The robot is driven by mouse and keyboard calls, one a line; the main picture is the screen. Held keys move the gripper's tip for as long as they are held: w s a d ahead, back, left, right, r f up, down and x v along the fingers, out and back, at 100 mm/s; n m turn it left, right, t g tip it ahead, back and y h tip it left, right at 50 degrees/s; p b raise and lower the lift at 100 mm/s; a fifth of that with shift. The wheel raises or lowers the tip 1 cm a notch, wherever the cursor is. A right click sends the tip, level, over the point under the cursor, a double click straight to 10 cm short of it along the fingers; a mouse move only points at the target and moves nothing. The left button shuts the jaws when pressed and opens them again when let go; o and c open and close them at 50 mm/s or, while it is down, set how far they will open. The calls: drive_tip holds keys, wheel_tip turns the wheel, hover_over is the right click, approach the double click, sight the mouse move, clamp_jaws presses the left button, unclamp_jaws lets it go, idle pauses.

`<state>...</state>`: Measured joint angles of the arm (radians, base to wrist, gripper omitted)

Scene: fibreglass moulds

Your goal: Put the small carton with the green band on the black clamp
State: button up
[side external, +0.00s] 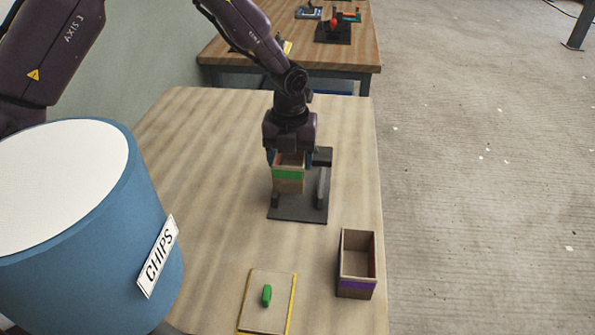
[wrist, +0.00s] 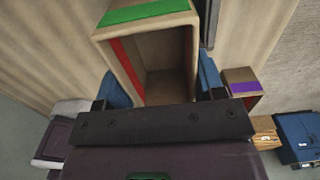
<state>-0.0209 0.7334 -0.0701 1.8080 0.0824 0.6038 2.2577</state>
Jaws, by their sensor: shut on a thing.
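The small carton with the green band (side external: 288,184) is an open-topped brown box, roughly upright. My gripper (side external: 289,157) is shut on it from above, with blue fingers at its two sides. In the wrist view the carton (wrist: 184,45) shows its open mouth and a red inner wall between the fingers of my gripper (wrist: 162,88). The black clamp (side external: 298,214) has a flat dark base plate with raised grey parts. The carton is over this plate, beside the taller part at right. I cannot tell whether it touches the clamp; the carton hides part of it.
A carton with a purple band (side external: 357,284) stands at the table's front right. A small board (side external: 257,315) with a green piece (side external: 266,295) lies at the front. A blue drum labelled CHIPS (side external: 90,240) fills the left foreground. The table's left middle is clear.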

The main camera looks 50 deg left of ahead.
sight(291, 163)
drive_tip(key=shift+w+f, duration=0.55)
drive_tip(key=shift+f, duration=0.15)
drive_tip(key=shift+w+f, duration=0.15)
drive_tip(key=shift+f, duration=0.75)
drive_tip(key=shift+w+f, duration=0.15)
drive_tip(key=shift+f, duration=0.75)
drive_tip(key=shift+f, duration=0.1)
drive_tip(key=o, duration=1)
drive_tip(key=shift+c, duration=0.2)
